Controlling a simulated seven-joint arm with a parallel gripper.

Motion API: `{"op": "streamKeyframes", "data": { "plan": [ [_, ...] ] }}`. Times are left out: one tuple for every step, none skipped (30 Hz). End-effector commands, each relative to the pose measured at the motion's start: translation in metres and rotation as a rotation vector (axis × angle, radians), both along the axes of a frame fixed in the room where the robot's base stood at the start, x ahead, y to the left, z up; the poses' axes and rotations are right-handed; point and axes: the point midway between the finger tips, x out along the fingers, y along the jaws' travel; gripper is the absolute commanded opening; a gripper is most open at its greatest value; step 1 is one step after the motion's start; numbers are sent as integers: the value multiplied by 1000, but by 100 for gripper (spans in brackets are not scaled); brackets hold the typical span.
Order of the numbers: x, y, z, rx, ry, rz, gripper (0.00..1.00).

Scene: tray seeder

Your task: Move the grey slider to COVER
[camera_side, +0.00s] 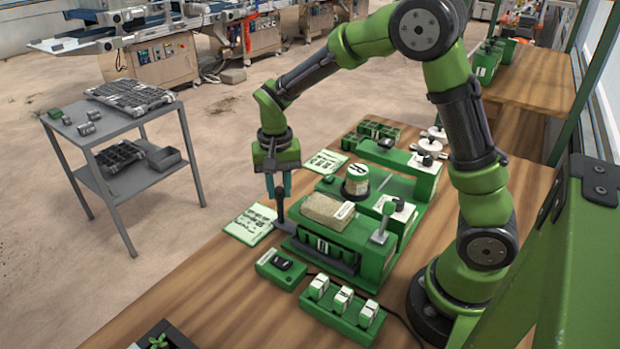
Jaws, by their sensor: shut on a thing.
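The green tray seeder (375,245) stands on the wooden table. The dark grey slider (287,227) sits low at its front left, and an upright dark handle (280,208) rises from its left end. My gripper (279,190) points straight down, with its teal fingers shut on the top of this handle. The fingertips partly hide the handle top. No COVER mark is readable at this size.
A tan block (327,211) and a round labelled tub (356,180) sit on the seeder. A grey lever (383,223) stands at its right. A small green control box (281,269) and a green three-switch box (341,308) lie in front. Printed cards (250,224) lie at left.

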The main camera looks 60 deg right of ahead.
Motion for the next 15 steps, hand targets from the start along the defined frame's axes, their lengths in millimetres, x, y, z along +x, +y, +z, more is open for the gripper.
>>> {"op": "streamKeyframes", "data": {
  "plan": [
    [0, 6, 1, 8, -1, 4, 0],
    [0, 6, 1, 8, -1, 4, 0],
    [0, 6, 1, 8, 0, 5, 0],
    [0, 7, 1, 9, -1, 5, 0],
    [0, 7, 1, 10, 0, 6, 0],
    [0, 7, 1, 10, 0, 6, 0],
    [0, 7, 1, 11, 0, 6, 0],
    [0, 8, 1, 11, 0, 7, 29],
    [0, 8, 1, 11, 0, 7, 35],
    [0, 8, 1, 11, 0, 7, 39],
    [0, 7, 1, 11, -1, 7, 44],
    [0, 7, 1, 10, 0, 7, 50],
    [0, 7, 0, 9, -1, 6, 52],
    [0, 6, 0, 8, 0, 6, 52],
    [0, 6, 0, 8, 0, 6, 52]
  ]
}}
